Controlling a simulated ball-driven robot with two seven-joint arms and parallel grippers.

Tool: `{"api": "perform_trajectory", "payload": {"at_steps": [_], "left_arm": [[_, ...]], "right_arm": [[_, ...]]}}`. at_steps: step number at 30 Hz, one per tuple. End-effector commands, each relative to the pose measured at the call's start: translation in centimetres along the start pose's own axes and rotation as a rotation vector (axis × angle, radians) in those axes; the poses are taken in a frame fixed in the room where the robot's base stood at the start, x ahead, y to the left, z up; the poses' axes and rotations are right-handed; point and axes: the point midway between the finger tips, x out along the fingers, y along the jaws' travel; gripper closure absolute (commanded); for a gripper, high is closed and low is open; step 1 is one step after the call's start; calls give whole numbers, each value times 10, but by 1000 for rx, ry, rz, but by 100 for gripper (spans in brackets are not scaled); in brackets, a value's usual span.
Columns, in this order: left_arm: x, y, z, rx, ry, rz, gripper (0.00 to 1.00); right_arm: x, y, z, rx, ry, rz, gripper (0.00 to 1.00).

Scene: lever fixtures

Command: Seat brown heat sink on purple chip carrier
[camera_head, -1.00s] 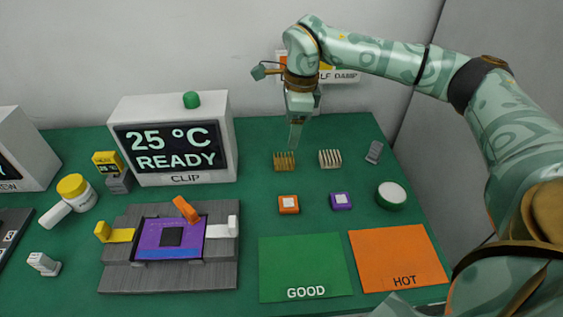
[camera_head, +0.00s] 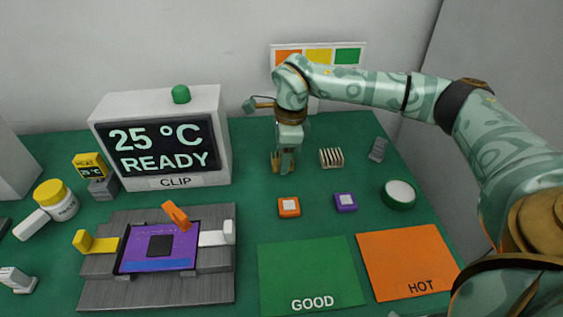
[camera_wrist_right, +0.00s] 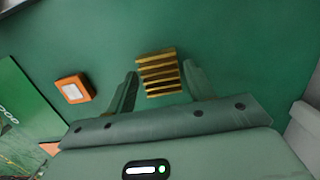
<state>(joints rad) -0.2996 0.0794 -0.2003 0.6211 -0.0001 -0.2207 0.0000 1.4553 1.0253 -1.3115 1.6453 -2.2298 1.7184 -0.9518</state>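The brown heat sink (camera_head: 275,164), a small finned block, stands on the green table and is partly hidden by my right gripper (camera_head: 284,170) in the head view. In the right wrist view the heat sink (camera_wrist_right: 160,75) lies between the two spread fingers of my right gripper (camera_wrist_right: 160,69), with gaps on both sides. The gripper is open. The purple chip carrier (camera_head: 345,202), a small block with a pale square on top, sits to the right and nearer the front. My left gripper is not in view.
An orange carrier (camera_head: 289,207) sits left of the purple one, and a pale finned heat sink (camera_head: 331,157) stands right of the gripper. Green GOOD (camera_head: 310,270) and orange HOT (camera_head: 405,262) mats lie in front. A fixture (camera_head: 205,288) holds a purple board (camera_head: 180,252).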

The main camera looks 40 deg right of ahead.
Motion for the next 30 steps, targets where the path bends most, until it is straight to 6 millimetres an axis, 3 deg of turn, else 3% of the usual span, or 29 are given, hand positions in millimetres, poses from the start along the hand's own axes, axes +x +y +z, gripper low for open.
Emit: {"api": "perform_trajectory", "payload": {"at_steps": [1,3,4,16,22,30], "left_arm": [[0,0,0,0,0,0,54],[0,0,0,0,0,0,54],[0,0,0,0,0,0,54],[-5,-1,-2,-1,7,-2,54],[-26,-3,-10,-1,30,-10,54],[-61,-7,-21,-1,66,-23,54]], "right_arm": [[0,0,0,0,0,0,61],[0,0,0,0,0,0,81],[0,0,0,0,0,0,82],[-10,0,1,0,-1,-1,83],[-46,4,4,-1,-4,-4,83],[-108,64,-2,-4,-2,-3,83]]}}
